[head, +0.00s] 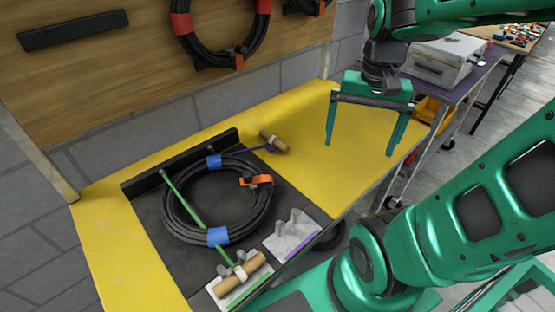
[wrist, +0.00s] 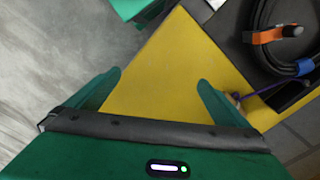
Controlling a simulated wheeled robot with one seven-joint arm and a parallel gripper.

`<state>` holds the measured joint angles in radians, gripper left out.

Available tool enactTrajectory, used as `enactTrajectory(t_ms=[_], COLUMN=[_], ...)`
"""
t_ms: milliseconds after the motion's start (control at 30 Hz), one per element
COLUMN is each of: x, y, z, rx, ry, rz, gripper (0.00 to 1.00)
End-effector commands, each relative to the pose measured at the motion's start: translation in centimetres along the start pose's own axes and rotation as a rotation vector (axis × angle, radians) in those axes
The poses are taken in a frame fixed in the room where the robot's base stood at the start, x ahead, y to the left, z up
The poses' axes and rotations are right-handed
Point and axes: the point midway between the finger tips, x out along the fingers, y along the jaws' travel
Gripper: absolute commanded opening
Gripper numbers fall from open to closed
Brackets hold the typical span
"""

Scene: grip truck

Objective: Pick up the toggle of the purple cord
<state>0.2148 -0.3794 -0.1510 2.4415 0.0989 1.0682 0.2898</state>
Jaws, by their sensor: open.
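The wooden toggle (head: 273,142) of the purple cord lies on the yellow tabletop near the back edge, just past the corner of the dark mat. The purple cord (head: 250,149) runs from it leftward to the cable coil. In the wrist view the purple cord (wrist: 264,91) shows at the right, and the toggle (wrist: 235,97) is mostly hidden behind the right finger. My gripper (head: 360,148) is open and empty, pointing down above the yellow tabletop, to the right of the toggle and apart from it. In the wrist view my gripper (wrist: 159,78) has only yellow surface between its fingers.
A black cable coil (head: 179,217) with blue bands and an orange strap (head: 257,181) lies on the dark mat. A green cord (head: 182,200) crosses it; another wooden toggle (head: 240,273) sits at the front. A black bar (head: 150,181) edges the mat. The yellow tabletop (head: 310,175) is clear below my gripper.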

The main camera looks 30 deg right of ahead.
Motion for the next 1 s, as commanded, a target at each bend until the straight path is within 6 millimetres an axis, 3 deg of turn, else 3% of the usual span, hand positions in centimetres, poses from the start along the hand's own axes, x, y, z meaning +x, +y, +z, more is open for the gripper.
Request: enactTrajectory(t_ms=[100,300,533,700,867,1000], x=[-0.9,-1.4,-0.9,-0.6,0.4,2.5], y=[-4.1,-11.5,-19.1,-21.7,-22.3,-22.3], z=[-3.1,-7.1,-9.9,-10.6,-10.6,-10.3], rx=[0.113,0.304,0.493,0.561,0.577,0.578], ry=[-0.008,-0.036,-0.085,-0.106,-0.112,-0.113], rz=[-0.001,-0.015,-0.030,-0.035,-0.036,-0.033], gripper=[1.00,1.00,1.00,1.00,1.00,1.00])
